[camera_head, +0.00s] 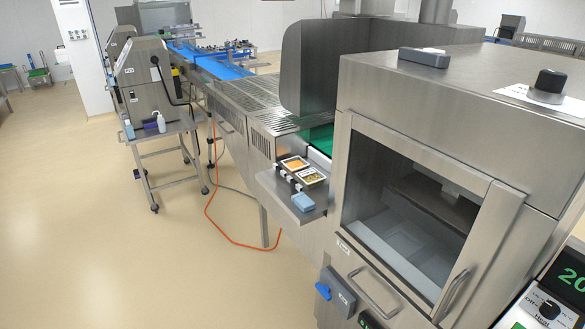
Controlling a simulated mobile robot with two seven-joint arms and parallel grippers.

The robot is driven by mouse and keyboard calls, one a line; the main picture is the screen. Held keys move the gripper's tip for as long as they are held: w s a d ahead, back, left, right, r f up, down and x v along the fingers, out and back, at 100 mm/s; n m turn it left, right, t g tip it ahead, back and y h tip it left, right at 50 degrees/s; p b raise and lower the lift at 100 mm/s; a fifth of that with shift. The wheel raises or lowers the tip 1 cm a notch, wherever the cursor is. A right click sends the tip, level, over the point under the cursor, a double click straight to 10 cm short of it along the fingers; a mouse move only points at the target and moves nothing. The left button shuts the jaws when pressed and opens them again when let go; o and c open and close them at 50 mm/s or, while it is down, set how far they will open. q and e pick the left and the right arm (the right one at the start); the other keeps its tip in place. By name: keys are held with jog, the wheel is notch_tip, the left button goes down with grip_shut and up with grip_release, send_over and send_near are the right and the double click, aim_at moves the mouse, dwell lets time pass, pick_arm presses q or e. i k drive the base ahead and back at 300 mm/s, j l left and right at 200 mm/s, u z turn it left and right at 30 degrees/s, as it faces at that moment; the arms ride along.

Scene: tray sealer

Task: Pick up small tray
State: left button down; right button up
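A small tray with orange food (295,163) lies on the steel side shelf (291,206) of the sealing machine. A second small tray with greenish-yellow food (311,177) lies just in front of it on the same shelf. I cannot tell which of the two the task means. Neither gripper shows in the head view.
A cart with bottles (165,135) stands at left. An orange hose (207,210) crosses the floor. Open floor (90,230) fills the left.

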aim_at(286, 167)
jog(key=i+j+z, duration=0.1)
jog(key=z, duration=0.25)
jog(key=j+z, duration=0.1)
jog(key=z, duration=0.3)
jog(key=i+j+z, duration=0.1)
jog(key=z, duration=0.25)
jog(key=i+j+z, duration=0.1)
jog(key=j+z, duration=0.15)
jog(key=j, duration=0.3)
jog(key=j+z, duration=0.3)
jog(key=j, duration=0.85)
jog(key=i+j+z, duration=0.1)
jog(key=j, duration=0.5)
